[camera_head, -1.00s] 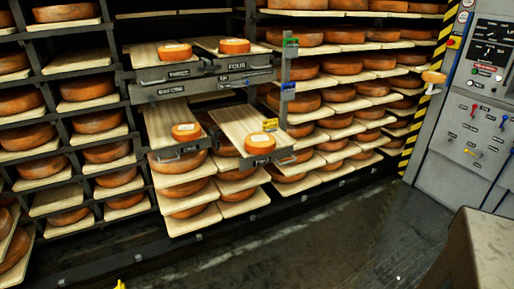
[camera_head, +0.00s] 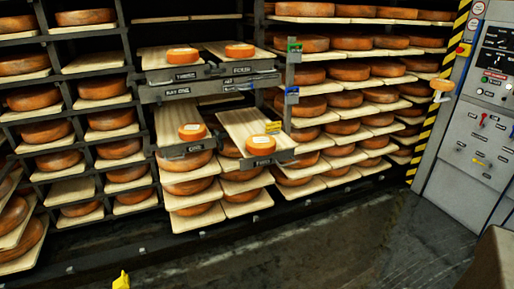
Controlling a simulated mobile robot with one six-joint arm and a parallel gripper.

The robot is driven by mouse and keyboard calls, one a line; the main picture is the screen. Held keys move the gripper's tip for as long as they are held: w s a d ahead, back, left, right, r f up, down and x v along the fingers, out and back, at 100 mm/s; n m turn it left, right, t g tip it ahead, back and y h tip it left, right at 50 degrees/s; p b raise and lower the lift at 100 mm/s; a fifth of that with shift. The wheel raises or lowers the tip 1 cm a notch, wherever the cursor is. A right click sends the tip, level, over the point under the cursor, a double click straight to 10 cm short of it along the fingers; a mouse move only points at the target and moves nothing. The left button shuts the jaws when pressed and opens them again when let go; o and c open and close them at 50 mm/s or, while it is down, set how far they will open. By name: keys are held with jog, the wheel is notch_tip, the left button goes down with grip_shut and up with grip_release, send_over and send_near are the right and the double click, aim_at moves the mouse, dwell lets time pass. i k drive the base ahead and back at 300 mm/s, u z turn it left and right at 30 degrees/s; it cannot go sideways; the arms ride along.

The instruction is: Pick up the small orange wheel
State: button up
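Several small orange wheels with pale labels rest on pull-out shelves. One (camera_head: 182,57) is on the upper left shelf and one (camera_head: 240,51) on the upper right shelf. One (camera_head: 193,131) is on the lower left shelf, and one (camera_head: 261,142) is near the front of the lower right shelf (camera_head: 235,122). All lie flat, and nothing touches them from above. I cannot tell which single one is meant. My gripper is not recognisable in view.
Racks of large wheels on boards (camera_head: 205,221) fill the back. A yellow-black striped post (camera_head: 437,113) and a grey control panel (camera_head: 472,140) stand at right. A small yellow piece (camera_head: 121,280), unidentified, shows at the bottom edge. The dark floor (camera_head: 330,240) is open.

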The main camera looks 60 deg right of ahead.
aim_at(258, 145)
jog(key=z, duration=0.1)
jog(key=i, duration=0.95)
jog(key=u, duration=0.05)
